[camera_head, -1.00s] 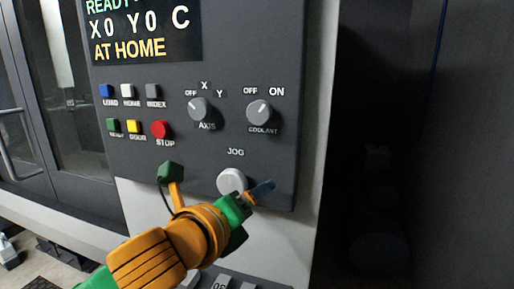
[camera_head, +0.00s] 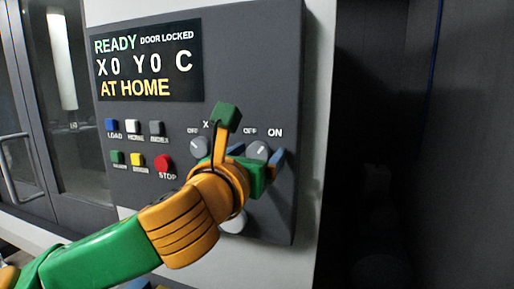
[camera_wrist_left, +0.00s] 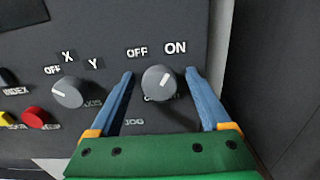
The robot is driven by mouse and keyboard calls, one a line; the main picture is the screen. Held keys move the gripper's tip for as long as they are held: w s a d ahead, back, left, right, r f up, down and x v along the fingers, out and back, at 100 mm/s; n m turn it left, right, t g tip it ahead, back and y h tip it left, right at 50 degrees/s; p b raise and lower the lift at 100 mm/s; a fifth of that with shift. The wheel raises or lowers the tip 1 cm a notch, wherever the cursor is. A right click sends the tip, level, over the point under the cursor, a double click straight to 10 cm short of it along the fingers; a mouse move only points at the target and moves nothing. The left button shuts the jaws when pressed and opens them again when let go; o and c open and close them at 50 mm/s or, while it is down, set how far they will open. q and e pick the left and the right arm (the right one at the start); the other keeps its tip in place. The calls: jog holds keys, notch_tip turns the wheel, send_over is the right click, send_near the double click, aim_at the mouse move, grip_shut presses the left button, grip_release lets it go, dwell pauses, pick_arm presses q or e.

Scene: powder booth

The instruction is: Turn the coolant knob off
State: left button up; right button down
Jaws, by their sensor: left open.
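The grey coolant knob (camera_head: 257,150) is on the dark control panel, under the OFF and ON labels. In the left wrist view the knob (camera_wrist_left: 157,87) has its white mark pointing up and right, toward ON. My left gripper (camera_head: 258,155) is in front of the panel at the knob, with its blue fingers apart. In the left wrist view the gripper (camera_wrist_left: 159,74) has one finger on each side of the knob, with gaps showing. The COOLANT label is mostly hidden. My right gripper is not in view.
The axis knob (camera_wrist_left: 68,92) is just left of the left finger. The red STOP button (camera_head: 164,163) and other coloured buttons are further left. The jog knob (camera_head: 234,223) is below, partly behind my arm. The display (camera_head: 147,62) reads READY, DOOR LOCKED, AT HOME.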

pick_arm(q)
grip_shut()
jog(key=shift+a, duration=0.1)
jog(key=n, duration=0.3)
jog(key=n+b, duration=0.1)
jog(key=n, duration=0.3)
jog(key=shift+f, duration=0.1)
jog(key=n, duration=0.3)
jog(key=shift+a+b, duration=0.1)
jog(key=shift+b, duration=0.2)
jog(key=shift+n+b, duration=0.35)
jog(key=shift+n, duration=1.75)
